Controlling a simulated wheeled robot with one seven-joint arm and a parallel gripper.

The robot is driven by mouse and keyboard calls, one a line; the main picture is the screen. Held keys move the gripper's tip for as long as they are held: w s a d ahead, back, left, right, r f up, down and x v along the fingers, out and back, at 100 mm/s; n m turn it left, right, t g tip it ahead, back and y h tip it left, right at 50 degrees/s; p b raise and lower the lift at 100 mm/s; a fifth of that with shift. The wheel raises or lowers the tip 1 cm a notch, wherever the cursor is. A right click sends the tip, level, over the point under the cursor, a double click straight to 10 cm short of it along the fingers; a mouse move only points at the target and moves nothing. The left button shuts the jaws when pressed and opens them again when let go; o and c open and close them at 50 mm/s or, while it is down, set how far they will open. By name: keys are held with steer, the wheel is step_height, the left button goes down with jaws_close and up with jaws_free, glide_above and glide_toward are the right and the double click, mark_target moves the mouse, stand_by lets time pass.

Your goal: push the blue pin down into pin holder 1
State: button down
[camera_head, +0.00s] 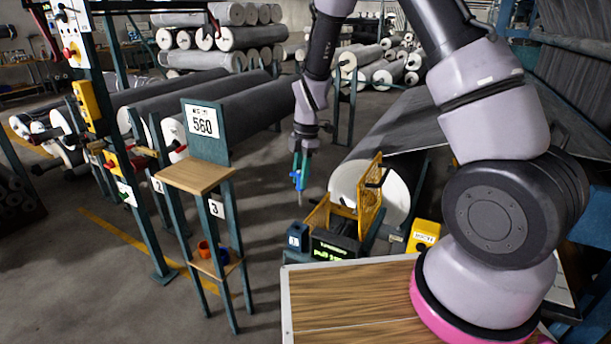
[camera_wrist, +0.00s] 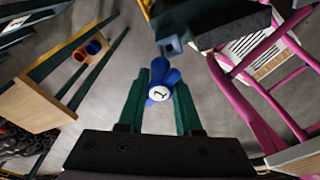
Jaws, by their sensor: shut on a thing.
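The blue pin (camera_wrist: 161,76) has a white top marked 1. It sits between the green fingers of my gripper (camera_wrist: 158,90), which is shut on it. In the head view my gripper (camera_head: 300,172) hangs in the air with the blue pin (camera_head: 296,181) showing at its left side. Pin holder 1 (camera_head: 296,237) is a small dark blue block with a white label, below the gripper and apart from it. In the wrist view the holder (camera_wrist: 172,46) shows just beyond the pin. The pin's lower end is hard to make out.
A yellow mesh guard (camera_head: 370,197) and a dark display (camera_head: 334,246) stand right of the holder, before a large grey roll (camera_head: 375,188). A wooden stand (camera_head: 196,177) with orange and blue cups on its lower shelf is at left. A wooden tabletop (camera_head: 350,300) lies in front.

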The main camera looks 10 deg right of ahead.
steer(key=shift+s+a+r, duration=0.2)
steer(key=shift+s, duration=0.3)
steer(key=shift+s+a+r, duration=0.2)
steer(key=shift+s, duration=0.25)
steer(key=shift+s+a+r, duration=0.2)
steer(key=shift+s, duration=0.3)
steer(key=shift+f, duration=0.1)
glide_toward(297, 232)
steer(key=shift+w+a+r, duration=0.55)
steer(key=shift+w+r, duration=0.25)
steer(key=shift+r, duration=0.05)
steer(key=shift+f, duration=0.1)
step_height(297, 232, down, 7)
stand_by(1.5)
steer(key=shift+f, duration=0.15)
steer(key=c, duration=0.5)
jaws_free()
